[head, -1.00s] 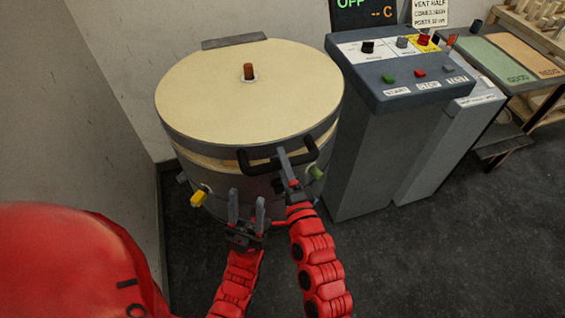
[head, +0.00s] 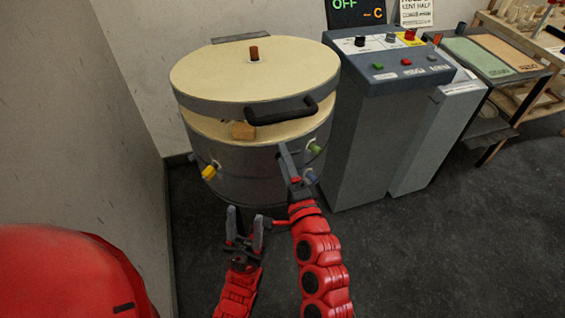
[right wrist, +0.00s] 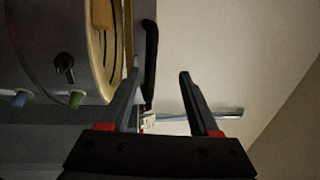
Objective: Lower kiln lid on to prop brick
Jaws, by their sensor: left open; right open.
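The kiln (head: 255,175) is a grey drum. Its cream-topped lid (head: 215,75) is tilted slightly up at the front, hinged at the back. The prop brick (head: 243,131), tan, sits on the kiln rim under the lid's front edge, apparently touching it; it also shows in the right wrist view (right wrist: 102,13). The black lid handle (head: 283,113) is free of both grippers. My right gripper (head: 287,150) is open and empty, below the handle; in the right wrist view the handle (right wrist: 151,60) is beside the left finger. My left gripper (head: 245,212) is open and empty in front of the kiln.
A control cabinet (head: 365,130) with buttons stands close to the kiln's right. Yellow (head: 209,172) and green (head: 314,148) plugs stick out of the kiln's side. A wall is close on the left. Open floor (head: 430,250) lies at front right.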

